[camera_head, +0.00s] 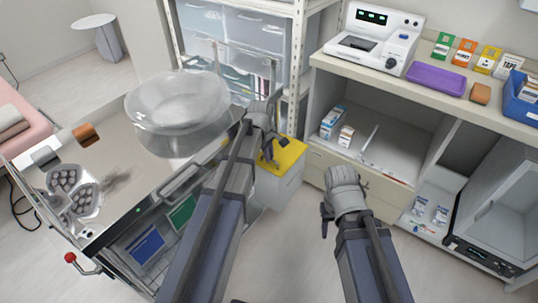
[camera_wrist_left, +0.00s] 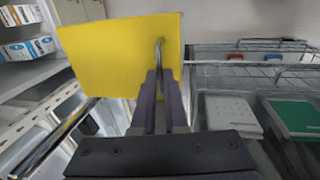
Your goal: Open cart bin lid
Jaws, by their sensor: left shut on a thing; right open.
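The cart bin (camera_head: 276,188) is a pale grey box with a yellow lid (camera_head: 288,153), beside the cart's right end in the head view. In the left wrist view the yellow lid (camera_wrist_left: 105,55) fills the upper middle, with a thin metal handle (camera_wrist_left: 160,48) on it. My left gripper (camera_head: 267,150) is at the lid's left part, and its fingers (camera_wrist_left: 163,85) are shut on the handle. The arm partly hides the bin. My right gripper (camera_head: 344,182) is open and empty, over the floor right of the bin; its fingertips are hard to make out.
The steel cart (camera_head: 110,210) on the left carries a large clear bowl (camera_head: 178,105), an orange-brown block (camera_head: 86,134) and metal trays. A drawer rack (camera_head: 235,40) stands behind the bin. A counter with shelves (camera_head: 400,85) lines the right. Floor between is clear.

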